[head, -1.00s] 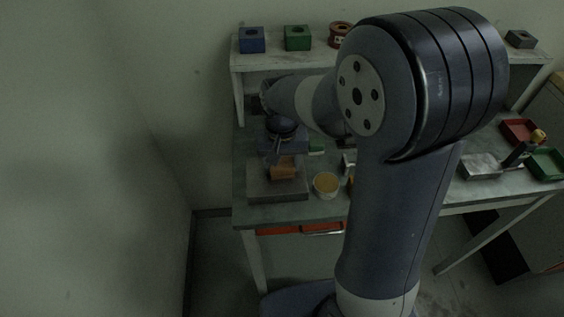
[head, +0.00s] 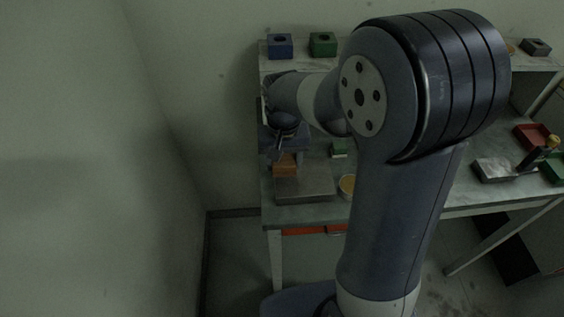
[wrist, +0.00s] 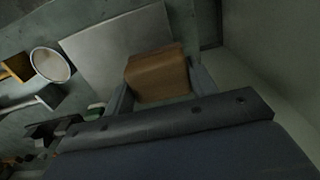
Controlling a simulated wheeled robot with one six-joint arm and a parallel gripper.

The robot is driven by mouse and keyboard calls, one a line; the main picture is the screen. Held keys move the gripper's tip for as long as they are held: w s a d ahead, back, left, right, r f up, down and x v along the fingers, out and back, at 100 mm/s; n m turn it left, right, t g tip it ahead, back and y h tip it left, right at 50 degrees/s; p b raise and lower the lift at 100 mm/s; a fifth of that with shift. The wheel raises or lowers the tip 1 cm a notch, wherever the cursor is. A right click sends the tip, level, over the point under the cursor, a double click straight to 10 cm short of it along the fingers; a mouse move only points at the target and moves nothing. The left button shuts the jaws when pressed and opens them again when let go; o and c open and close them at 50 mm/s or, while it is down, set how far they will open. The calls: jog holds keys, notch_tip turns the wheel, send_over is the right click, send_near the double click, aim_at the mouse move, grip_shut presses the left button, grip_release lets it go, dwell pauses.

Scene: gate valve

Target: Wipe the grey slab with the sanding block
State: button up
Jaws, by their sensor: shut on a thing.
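The sanding block (wrist: 157,74) is a brown block between the two fingers of my gripper (wrist: 162,88) in the wrist view. My gripper (head: 284,156) is shut on it. In the head view the sanding block (head: 285,168) is at the left end of the grey slab (head: 308,188), by its back left corner. The grey slab (wrist: 110,45) is a flat plate on the bench; in the wrist view the block covers part of its edge. I cannot tell whether the block touches the slab. My arm hides part of the bench.
A cup (head: 347,186) stands just right of the slab; it also shows in the wrist view (wrist: 50,65). A blue box (head: 280,46) and a green box (head: 323,44) stand on the shelf (head: 272,64) behind. A red tray (head: 532,136) is far right. The wall is close on the left.

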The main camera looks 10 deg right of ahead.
jog(key=shift+w+a+r+p, duration=0.1)
jog(key=shift+r+p, duration=0.5)
jog(key=shift+r, duration=0.35)
jog(key=shift+r+p, duration=1.3)
jog(key=shift+r, duration=0.35)
